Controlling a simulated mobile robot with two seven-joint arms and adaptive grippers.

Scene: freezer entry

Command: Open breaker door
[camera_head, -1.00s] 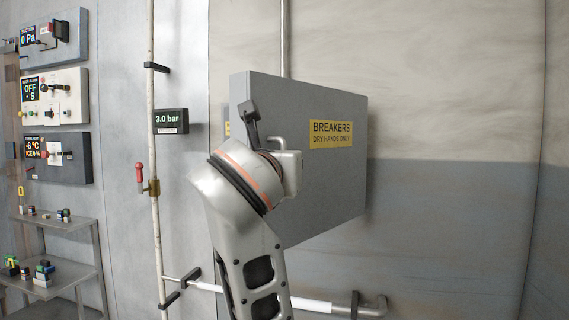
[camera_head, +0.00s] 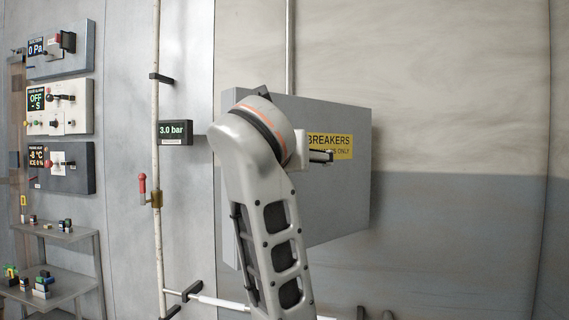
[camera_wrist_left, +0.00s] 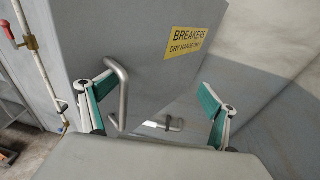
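The grey breaker box (camera_head: 345,205) hangs on the wall with a yellow "BREAKERS" label, now partly covered by my left arm in the head view. It also fills much of the left wrist view (camera_wrist_left: 150,45). There a metal bar handle (camera_wrist_left: 124,95) stands out from its face, left of and below the label. My left gripper (camera_wrist_left: 155,92) is open, its teal-padded fingers apart. The handle shows between them, close to the left finger; I cannot tell whether they touch. In the head view the handle is hidden, and only a dark finger part shows near the label. My right gripper is not in view.
A vertical pipe with a red-handled valve (camera_head: 143,188) and a 3.0 bar display (camera_head: 175,132) stand left of the box. Control panels (camera_head: 58,110) and shelves (camera_head: 55,236) are further left. A white pipe runs low under the box. The wall to the right is clear.

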